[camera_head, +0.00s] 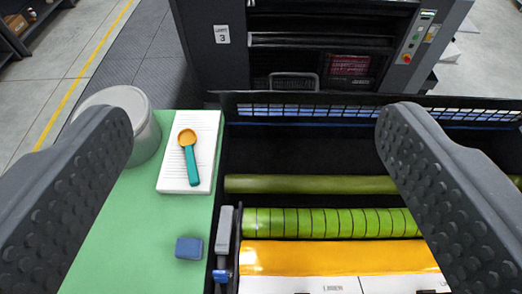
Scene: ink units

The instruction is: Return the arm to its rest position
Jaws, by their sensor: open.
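My gripper (254,130) is open, with its two dark, dimpled fingers at the left and right sides of the view. The space between the fingers holds nothing. Below and beyond them lies an ink unit with a green roller (310,184), a green banded drum (330,222) and a yellow-orange strip (335,257). The rest of my arm does not show.
A green mat (140,245) at left bears a grey round container (145,125), partly hidden by the left finger, a paper pad (205,150) with an orange-and-teal spoon (190,160), and a blue block (189,248). A dark machine (300,40) stands behind.

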